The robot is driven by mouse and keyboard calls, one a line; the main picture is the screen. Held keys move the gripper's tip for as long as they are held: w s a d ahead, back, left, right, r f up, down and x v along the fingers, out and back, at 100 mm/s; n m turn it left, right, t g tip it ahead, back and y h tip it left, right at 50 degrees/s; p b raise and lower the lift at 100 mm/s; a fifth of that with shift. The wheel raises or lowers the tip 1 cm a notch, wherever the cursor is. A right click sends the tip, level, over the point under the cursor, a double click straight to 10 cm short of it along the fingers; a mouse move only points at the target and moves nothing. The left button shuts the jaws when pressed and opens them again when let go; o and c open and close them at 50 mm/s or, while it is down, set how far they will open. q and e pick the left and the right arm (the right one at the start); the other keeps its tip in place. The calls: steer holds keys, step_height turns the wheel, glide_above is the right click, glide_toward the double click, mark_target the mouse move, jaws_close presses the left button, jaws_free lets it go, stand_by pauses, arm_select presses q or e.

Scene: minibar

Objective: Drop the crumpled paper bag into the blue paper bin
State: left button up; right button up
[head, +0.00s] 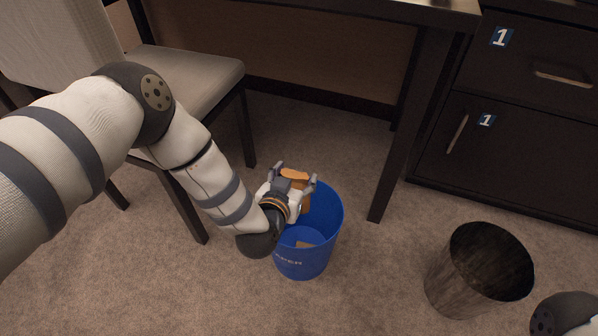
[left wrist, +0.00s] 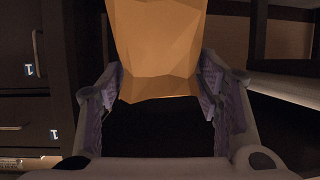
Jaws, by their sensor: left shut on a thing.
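The crumpled paper bag is an orange-tan faceted lump (head: 294,175), held between the fingers of my left gripper (head: 296,179). In the left wrist view the bag (left wrist: 157,45) sits between both finger pads, its upper part cut off by the picture edge. The blue paper bin (head: 331,228) stands on the carpet, open at the top, with white lettering on its front. My left gripper and the bag are over the bin's far left rim, and hide part of it. My right gripper is not in view.
A small tan piece (head: 305,244) shows inside the blue bin. A dark round bin (head: 462,282) stands to the right. A chair (head: 190,75) is at the left, a desk leg (head: 408,135) behind the blue bin, and dark drawers (head: 520,130) at the right.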

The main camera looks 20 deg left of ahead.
arm_select(q)
steer(key=shift+a+f, duration=0.1)
steer(key=shift+f, duration=0.45)
step_height(320, 180, down, 6)
steer(key=b, duration=0.4)
steer(key=shift+r+b, duration=0.2)
steer(key=shift+b, duration=0.15)
steer(key=shift+c, duration=0.2)
steer(key=shift+r, duration=0.2)
steer(key=o, duration=0.8)
steer(key=shift+o, duration=0.2)
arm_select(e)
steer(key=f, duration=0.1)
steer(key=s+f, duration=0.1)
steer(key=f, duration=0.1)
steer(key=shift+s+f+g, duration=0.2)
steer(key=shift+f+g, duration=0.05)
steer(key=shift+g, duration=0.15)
arm_select(q)
steer(key=v, duration=1.2)
steer(key=shift+a+f, duration=0.1)
